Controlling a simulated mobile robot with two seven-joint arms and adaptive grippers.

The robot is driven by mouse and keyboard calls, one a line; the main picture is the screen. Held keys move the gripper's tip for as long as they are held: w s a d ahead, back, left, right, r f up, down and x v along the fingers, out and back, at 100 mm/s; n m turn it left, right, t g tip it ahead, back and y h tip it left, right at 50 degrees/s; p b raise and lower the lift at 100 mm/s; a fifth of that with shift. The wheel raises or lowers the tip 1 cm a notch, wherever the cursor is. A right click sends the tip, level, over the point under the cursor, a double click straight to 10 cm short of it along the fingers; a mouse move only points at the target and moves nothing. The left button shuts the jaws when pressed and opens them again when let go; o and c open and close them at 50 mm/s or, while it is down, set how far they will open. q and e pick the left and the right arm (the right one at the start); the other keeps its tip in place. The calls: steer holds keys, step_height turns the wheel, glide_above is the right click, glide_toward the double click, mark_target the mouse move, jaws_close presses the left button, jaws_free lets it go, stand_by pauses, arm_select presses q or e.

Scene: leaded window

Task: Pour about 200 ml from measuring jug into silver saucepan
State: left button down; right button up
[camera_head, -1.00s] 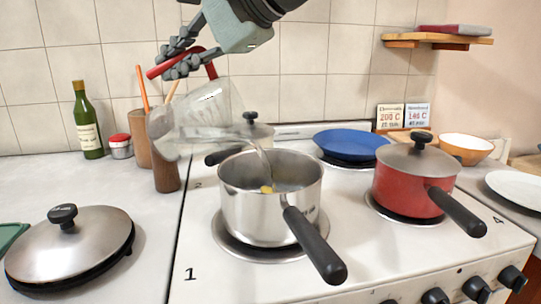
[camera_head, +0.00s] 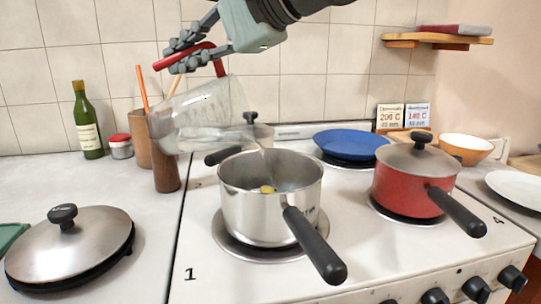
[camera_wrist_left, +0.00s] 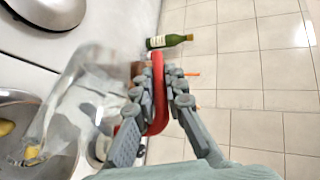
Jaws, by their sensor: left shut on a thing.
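The clear measuring jug (camera_head: 205,118) with a red handle is tilted in the air, above and to the left of the silver saucepan (camera_head: 258,212). My left gripper (camera_head: 178,58) is shut on the jug's red handle; the left wrist view shows its fingers (camera_wrist_left: 158,95) on both sides of the handle. A thin clear stream (camera_head: 262,160) seems to run from the jug's lip down toward the saucepan. The open saucepan stands on the front left burner, with a small yellow piece (camera_head: 267,189) inside. The liquid level in it is hard to tell. My right gripper is not in view.
A lidded red saucepan (camera_head: 408,185) stands right of the silver one. Behind are another lidded pot (camera_head: 252,130) and a blue plate (camera_head: 350,144). A lid (camera_head: 70,248) lies front left; a green bottle (camera_head: 88,125) and brown pots (camera_head: 165,172) stand behind it.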

mark_target(154, 69)
arm_select(q)
steer(key=shift+d, duration=0.1)
steer(key=a+f+h, duration=0.2)
steer(key=a, duration=0.1)
steer(key=shift+w+a+f+n+g, duration=0.1)
steer(key=shift+a+f+n+g, duration=0.05)
steer(key=shift+n+g, duration=0.15)
steer(key=shift+a+f+h, duration=0.1)
steer(key=shift+f+h, duration=0.3)
steer(key=shift+w+a+f+n+g+h, duration=0.1)
steer(key=shift+a+f+n+g+h, duration=0.2)
steer(key=shift+a+h, duration=0.45)
steer(key=shift+a+r+h, duration=0.3)
steer(key=shift+r+h, duration=0.05)
steer(key=shift+h, duration=0.1)
stand_by(0.5)
steer(key=shift+f, duration=0.1)
